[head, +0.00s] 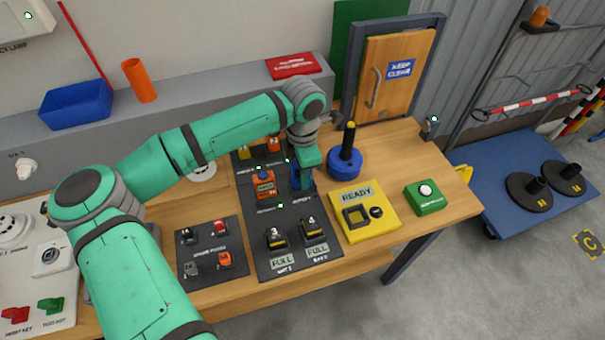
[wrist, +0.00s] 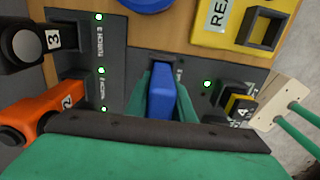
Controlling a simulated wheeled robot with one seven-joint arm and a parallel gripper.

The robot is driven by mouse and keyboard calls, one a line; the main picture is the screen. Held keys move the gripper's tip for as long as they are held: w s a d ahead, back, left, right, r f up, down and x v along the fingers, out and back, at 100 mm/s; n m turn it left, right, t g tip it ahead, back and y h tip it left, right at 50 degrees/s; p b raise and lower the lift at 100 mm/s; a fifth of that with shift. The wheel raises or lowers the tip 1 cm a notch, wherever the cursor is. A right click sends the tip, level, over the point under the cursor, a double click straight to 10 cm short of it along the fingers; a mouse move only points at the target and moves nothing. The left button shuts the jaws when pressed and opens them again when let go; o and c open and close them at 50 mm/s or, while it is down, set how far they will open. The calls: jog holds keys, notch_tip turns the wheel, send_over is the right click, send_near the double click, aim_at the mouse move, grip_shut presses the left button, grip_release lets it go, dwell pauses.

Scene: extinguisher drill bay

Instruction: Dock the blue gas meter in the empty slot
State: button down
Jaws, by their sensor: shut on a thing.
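My gripper (head: 308,160) is over the dark dock panel (head: 262,222) on the wooden bench. It is shut on the blue gas meter (head: 302,181), which shows between the green fingers in the wrist view (wrist: 161,97). The meter is at a position right of the orange meter (head: 264,184), between lit green lamps. The fingers and meter hide most of the slot below, so I cannot tell whether the meter is seated. The orange meter, marked 2, also shows at left in the wrist view (wrist: 42,112).
Two black units (head: 275,238) (head: 310,228) stand at the panel's front, above FULL labels. A yellow READY box (head: 363,212), a blue round base with a post (head: 345,161) and a green button box (head: 426,198) are to the right. A smaller panel (head: 211,248) is left.

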jog(key=shift+r, duration=0.1)
jog(key=shift+w+r, duration=0.1)
jog(key=shift+r, duration=0.4)
jog(key=shift+a+r, duration=0.1)
jog(key=shift+r, duration=1.75)
jog(key=shift+r, duration=0.1)
